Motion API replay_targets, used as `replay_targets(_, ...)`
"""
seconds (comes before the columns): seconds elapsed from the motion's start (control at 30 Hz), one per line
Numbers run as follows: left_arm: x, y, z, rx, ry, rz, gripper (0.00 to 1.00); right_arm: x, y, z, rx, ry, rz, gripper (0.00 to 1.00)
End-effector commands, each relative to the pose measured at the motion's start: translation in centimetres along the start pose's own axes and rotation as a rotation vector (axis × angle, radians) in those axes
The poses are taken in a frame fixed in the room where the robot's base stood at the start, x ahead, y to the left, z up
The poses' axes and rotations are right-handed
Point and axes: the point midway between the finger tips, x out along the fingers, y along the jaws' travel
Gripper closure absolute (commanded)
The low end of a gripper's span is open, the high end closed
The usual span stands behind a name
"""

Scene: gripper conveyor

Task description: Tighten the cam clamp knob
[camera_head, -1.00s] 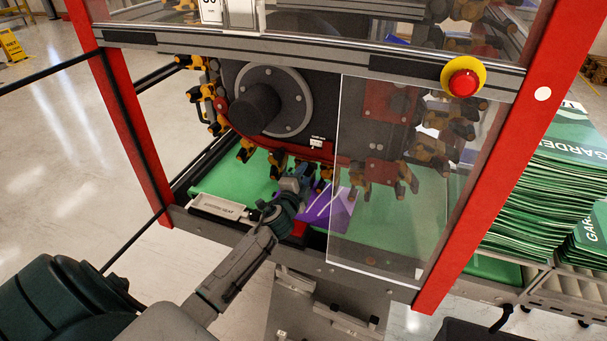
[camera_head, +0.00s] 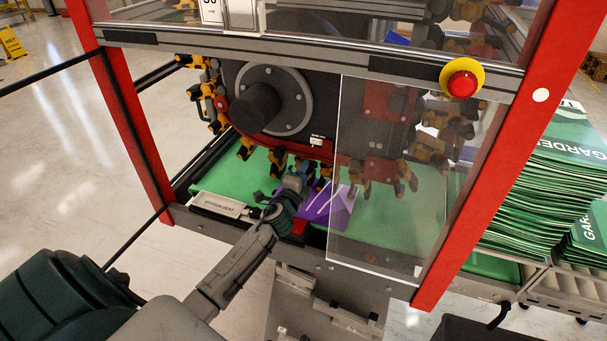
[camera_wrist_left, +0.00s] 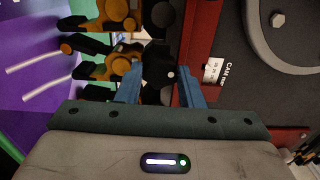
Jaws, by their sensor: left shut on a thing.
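The cam clamp knob (camera_wrist_left: 158,88) is a dark round part with a small pale dot, seen between my blue fingertips in the left wrist view. My left gripper (camera_wrist_left: 161,80) is shut on it, with one finger on each side. In the head view my left gripper (camera_head: 296,180) reaches inside the machine, below the red-edged dark plate, and hides the knob. A small white label (camera_wrist_left: 213,70) reading "CAM" sits right of the knob; it also shows in the head view (camera_head: 316,141). My right gripper is not in view.
Orange-and-black chain grippers (camera_head: 246,148) hang around the gripper. A clear panel (camera_head: 385,215) covers the right side of the opening. Red posts (camera_head: 132,125) frame it. An emergency stop (camera_head: 463,82) is at upper right.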

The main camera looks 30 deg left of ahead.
Motion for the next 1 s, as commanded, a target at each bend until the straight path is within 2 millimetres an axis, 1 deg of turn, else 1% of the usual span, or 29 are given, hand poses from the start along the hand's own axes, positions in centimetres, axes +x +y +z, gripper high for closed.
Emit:
replay_targets(0.03, 0.0, 0.1, 0.0, -0.001, 0.000, 0.002, 0.89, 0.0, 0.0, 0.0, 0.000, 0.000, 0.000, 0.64)
replay_targets(0.07, 0.0, 0.1, 0.0, -0.001, 0.000, 0.002, 0.60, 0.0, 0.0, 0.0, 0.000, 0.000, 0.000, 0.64)
replay_targets(0.13, 0.0, 0.1, 0.0, -0.001, 0.000, 0.002, 0.47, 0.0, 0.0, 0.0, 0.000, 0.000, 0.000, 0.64)
replay_targets(0.17, 0.0, 0.1, 0.0, -0.001, 0.000, 0.002, 0.44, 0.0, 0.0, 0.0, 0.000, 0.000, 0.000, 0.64)
replay_targets(0.43, -0.1, 0.1, 0.0, -0.001, 0.000, 0.001, 0.44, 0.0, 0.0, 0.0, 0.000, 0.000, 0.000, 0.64)
replay_targets(0.57, -1.0, 0.2, 0.0, -0.001, 0.000, 0.001, 0.44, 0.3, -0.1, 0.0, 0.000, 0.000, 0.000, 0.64)
replay_targets(0.67, -2.5, 0.3, 0.0, -0.001, 0.001, 0.002, 0.44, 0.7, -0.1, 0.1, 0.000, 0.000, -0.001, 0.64)
replay_targets(0.9, -7.3, 0.5, 0.0, 0.000, 0.002, 0.002, 0.44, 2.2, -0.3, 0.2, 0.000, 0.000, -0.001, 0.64)
replay_targets(1.0, -8.9, 0.5, 0.0, 0.000, 0.001, 0.003, 0.44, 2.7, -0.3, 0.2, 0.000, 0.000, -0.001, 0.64)
